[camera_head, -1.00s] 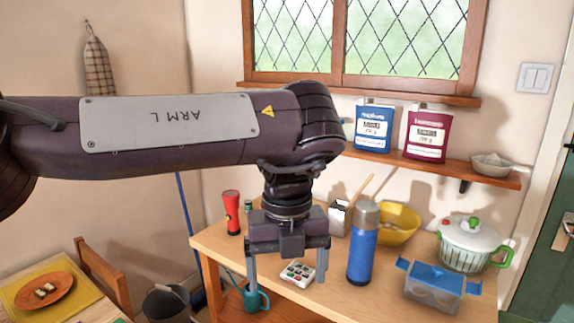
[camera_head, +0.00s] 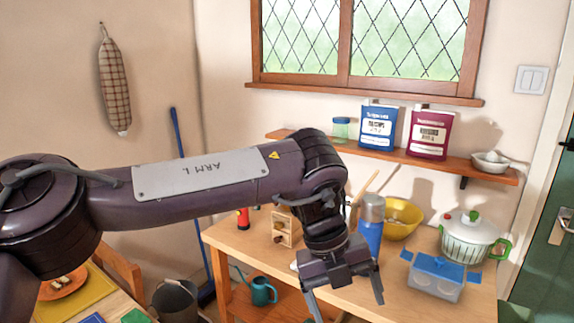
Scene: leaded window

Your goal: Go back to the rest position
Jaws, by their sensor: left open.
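My left gripper (camera_head: 345,296) hangs from the left arm, fingers spread and pointing down, with nothing between them. It is in front of the wooden table (camera_head: 395,302), near its front edge. The blue flask (camera_head: 369,238) stands on the table just behind the gripper, partly hidden by it. My left arm reaches across the view from the left and hides part of the table's left side. My right gripper is not in view.
A shelf (camera_head: 470,169) holds two bags. Below left are a teal watering can (camera_head: 261,291) and a bucket (camera_head: 176,302).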

